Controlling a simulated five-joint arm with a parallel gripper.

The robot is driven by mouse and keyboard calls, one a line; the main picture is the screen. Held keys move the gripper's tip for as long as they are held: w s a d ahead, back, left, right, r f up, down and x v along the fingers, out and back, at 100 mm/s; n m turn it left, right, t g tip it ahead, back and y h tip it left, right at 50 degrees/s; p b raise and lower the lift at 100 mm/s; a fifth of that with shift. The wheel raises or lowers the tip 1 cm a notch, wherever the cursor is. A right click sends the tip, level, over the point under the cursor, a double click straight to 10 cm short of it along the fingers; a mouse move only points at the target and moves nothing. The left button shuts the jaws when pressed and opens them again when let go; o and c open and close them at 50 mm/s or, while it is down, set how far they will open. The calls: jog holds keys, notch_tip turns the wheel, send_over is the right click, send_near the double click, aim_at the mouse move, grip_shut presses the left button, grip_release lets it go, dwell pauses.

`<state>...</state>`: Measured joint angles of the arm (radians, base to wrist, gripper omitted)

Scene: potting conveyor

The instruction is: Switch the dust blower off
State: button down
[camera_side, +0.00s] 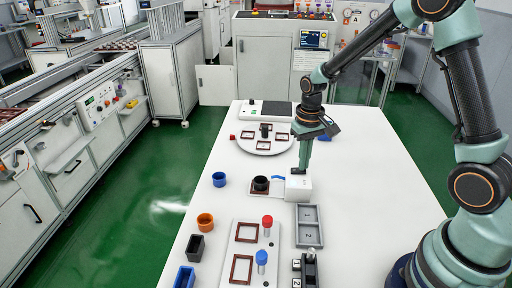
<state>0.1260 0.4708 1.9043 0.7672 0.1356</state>
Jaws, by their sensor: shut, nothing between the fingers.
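The dust blower (299,189) looks to be the small white box in the middle of the table, with a blue nozzle (278,178) pointing left. My gripper (299,171) points down with its fingers shut and empty, right at the top of the white box toward its back. A small dark part shows at the fingertips; it may be the blower's switch, but its position is too small to tell. I cannot tell whether the fingertips touch it.
A black round pot (261,184) stands left of the nozzle. A white turntable (264,148) with brown frames lies behind. A grey two-part tray (308,238) lies in front. Blue (219,179) and orange (205,222) cups stand left. The table's right side is clear.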

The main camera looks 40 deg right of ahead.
jog(key=shift+f, duration=0.3)
jog(key=shift+r, duration=3.5)
jog(key=s+a+r+n+t, duration=0.1)
jog(key=s+a+r+t, duration=0.1)
jog(key=s+r, duration=0.4)
jog(key=s+a+r+n+t, duration=0.2)
jog(key=s+a+r+t, duration=0.1)
jog(key=s+r, duration=0.2)
jog(key=shift+s+r+t, duration=0.3)
jog(key=shift+s+r, duration=0.05)
jog(key=shift+r, duration=0.05)
